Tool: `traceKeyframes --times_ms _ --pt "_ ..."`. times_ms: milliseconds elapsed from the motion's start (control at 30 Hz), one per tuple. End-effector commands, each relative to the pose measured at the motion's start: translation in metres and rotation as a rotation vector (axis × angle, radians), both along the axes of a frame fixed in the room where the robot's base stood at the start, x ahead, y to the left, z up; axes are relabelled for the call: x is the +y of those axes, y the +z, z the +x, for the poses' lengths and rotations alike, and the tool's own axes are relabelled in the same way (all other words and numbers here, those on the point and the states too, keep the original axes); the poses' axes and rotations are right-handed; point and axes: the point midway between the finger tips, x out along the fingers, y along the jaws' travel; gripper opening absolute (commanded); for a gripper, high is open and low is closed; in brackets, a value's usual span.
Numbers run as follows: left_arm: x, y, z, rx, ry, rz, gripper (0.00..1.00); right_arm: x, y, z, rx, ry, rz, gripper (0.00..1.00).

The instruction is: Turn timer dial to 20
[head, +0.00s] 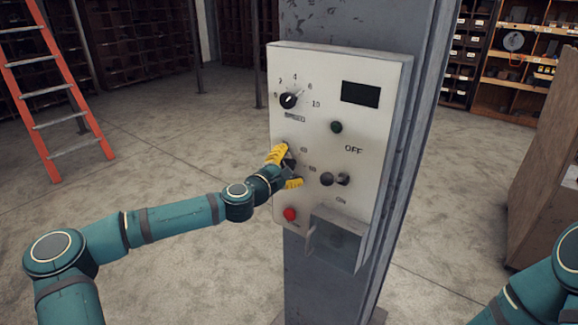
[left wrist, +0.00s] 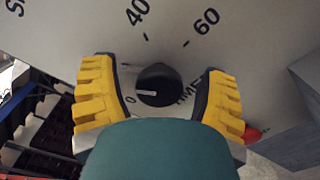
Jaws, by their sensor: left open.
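The timer dial (left wrist: 158,85) is a black round knob with a white pointer line. It sits on the pale control panel (head: 330,75), with printed 0, 40 and 60 around it in the left wrist view. The pointer faces left, close to the 0. The 20 mark is not visible there. My left gripper (head: 287,167) is at the panel's lower left, its yellow fingers open. In the left wrist view the fingers (left wrist: 160,75) stand on either side of the dial, with a gap at each side. In the head view the gripper mostly hides the dial. My right gripper is out of view.
The speed dial (head: 289,100) is above the gripper. A dark display (head: 360,94), a green button (head: 336,127) and a black switch (head: 343,179) are to the right. A red button (head: 290,214) is just below. The panel hangs on a grey column (head: 310,285).

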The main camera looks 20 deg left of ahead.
Motion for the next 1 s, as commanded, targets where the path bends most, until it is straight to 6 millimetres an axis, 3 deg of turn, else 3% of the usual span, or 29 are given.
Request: traceKeyframes --times_ms 233,700,1000 --pt "0.007 0.000 -0.016 0.000 0.001 0.000 0.74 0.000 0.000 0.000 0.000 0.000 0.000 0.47" --pt "0.036 -0.001 -0.097 0.002 0.003 0.000 0.74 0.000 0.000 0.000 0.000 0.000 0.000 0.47" --pt "0.041 0.000 -0.113 0.000 0.000 0.000 0.74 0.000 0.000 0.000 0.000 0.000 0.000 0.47"
